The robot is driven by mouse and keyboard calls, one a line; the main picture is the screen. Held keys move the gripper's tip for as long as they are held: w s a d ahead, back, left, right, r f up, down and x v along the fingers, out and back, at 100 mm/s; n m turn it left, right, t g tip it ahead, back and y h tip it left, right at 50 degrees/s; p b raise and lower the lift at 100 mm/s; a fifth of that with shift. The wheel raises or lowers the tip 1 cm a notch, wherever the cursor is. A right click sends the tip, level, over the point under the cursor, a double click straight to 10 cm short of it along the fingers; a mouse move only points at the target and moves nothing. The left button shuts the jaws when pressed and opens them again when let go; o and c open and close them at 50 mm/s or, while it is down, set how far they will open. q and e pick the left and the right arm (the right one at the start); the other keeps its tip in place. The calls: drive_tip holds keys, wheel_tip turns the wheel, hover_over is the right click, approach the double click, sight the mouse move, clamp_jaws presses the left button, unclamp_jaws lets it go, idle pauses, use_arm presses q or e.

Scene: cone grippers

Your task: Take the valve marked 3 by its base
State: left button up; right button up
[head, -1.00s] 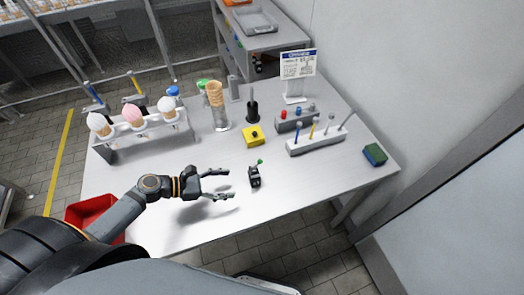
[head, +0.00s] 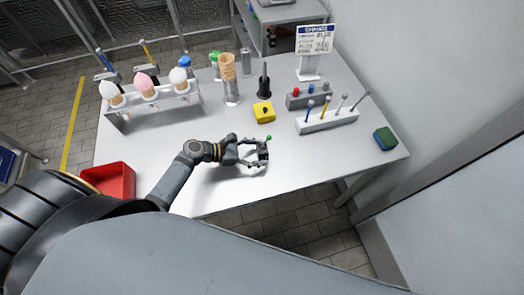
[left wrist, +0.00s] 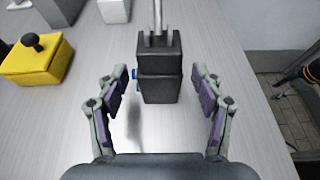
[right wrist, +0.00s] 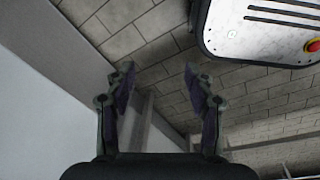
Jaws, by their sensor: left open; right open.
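The valve (head: 263,153) is a small dark block with a green-tipped lever, standing on the white table. Its number cannot be read in these frames. In the left wrist view its black base (left wrist: 160,85) stands between my left gripper's fingers, with a grey lever above and a bit of blue at its left side. My left gripper (head: 258,156) is open around the base, with a gap on each side; it also shows in the left wrist view (left wrist: 161,100). My right gripper (right wrist: 160,95) is open and empty over the floor, away from the table.
A yellow block with a black knob (head: 263,113) stands behind the valve. Further back are a cone rack (head: 155,100), stacked cones (head: 229,70), a tool holder (head: 327,121) and a sign (head: 314,40). A red bin (head: 110,180) is at the left.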

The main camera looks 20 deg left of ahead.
sight(258, 148)
use_arm(q)
drive_tip(key=shift+x, duration=1)
drive_tip(key=shift+s+a, duration=0.1)
drive_tip(key=shift+a, duration=0.05)
drive_tip(key=shift+c, duration=1.1)
drive_tip(key=c, duration=1.1)
use_arm(e)
drive_tip(key=shift+s+d, duration=0.1)
drive_tip(key=shift+s, duration=0.45)
use_arm(q)
drive_tip(key=shift+r, duration=0.1)
drive_tip(key=shift+r, duration=0.3)
drive_tip(key=r, duration=0.3)
drive_tip(key=shift+s+p, duration=0.3)
drive_tip(key=shift+p, duration=0.05)
drive_tip(key=s+r, duration=0.3)
drive_tip(key=s, duration=0.1)
drive_tip(key=s+r+p, duration=0.1)
drive_tip(key=s+r, duration=0.2)
drive_tip(key=s, duration=0.2)
drive_tip(key=s+d+r, duration=0.1)
drive_tip(key=s+r, duration=0.2)
drive_tip(key=s, duration=0.1)
drive_tip(key=shift+s+r+p, duration=0.15)
drive_tip(key=shift+s+p, duration=0.05)
drive_tip(key=shift+p, duration=0.2)
use_arm(e)
wheel_tip(258, 148, up, 2)
drive_tip(key=shift+r, duration=0.25)
